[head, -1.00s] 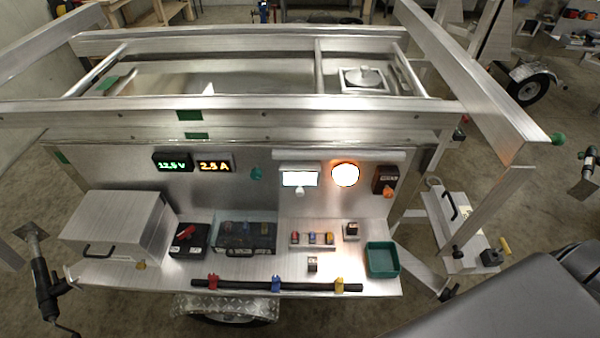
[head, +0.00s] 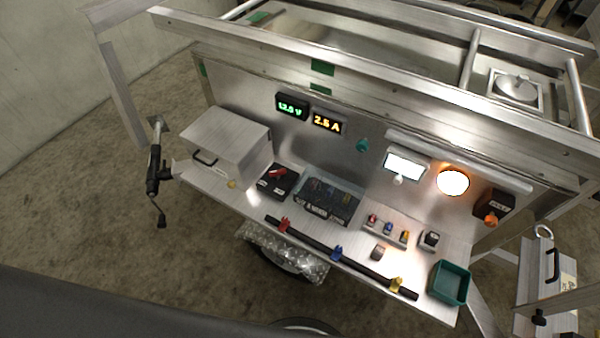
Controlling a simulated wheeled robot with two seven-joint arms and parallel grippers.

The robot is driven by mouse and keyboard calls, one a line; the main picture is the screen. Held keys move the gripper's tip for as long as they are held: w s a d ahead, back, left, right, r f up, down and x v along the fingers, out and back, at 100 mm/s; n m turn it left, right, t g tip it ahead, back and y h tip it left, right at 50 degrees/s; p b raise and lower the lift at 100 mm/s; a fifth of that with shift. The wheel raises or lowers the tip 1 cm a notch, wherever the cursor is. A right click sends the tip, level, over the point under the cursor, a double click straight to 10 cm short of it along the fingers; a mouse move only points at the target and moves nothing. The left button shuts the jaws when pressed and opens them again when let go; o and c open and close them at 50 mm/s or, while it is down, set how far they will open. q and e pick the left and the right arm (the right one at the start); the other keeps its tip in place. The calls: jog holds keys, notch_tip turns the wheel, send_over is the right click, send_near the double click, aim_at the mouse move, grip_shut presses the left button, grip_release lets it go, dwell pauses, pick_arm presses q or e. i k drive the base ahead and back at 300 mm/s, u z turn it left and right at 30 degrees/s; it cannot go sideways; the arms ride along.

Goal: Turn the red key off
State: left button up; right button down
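The red key (head: 278,173) sits on top of a black switch box (head: 271,189) on the trailer's metal shelf. The box stands between the silver lidded box and a clear-covered fuse block. The key's handle lies slanted across the box top; the labels on the box are too small to read. The green voltage display (head: 291,106) and the orange current display (head: 327,123) above it are lit. Neither of my grippers is in view.
A silver box (head: 226,145) with a black handle stands left of the switch. The fuse block (head: 325,199) is close on its right. A black bar (head: 325,250) with coloured clips runs along the shelf's front edge. A green tray (head: 450,284) sits at the right end.

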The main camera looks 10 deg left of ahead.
aim_at(276, 172)
jog(key=z, duration=1.9)
jog(key=k, duration=0.8)
jog(key=u, duration=0.95)
jog(key=i, duration=0.5)
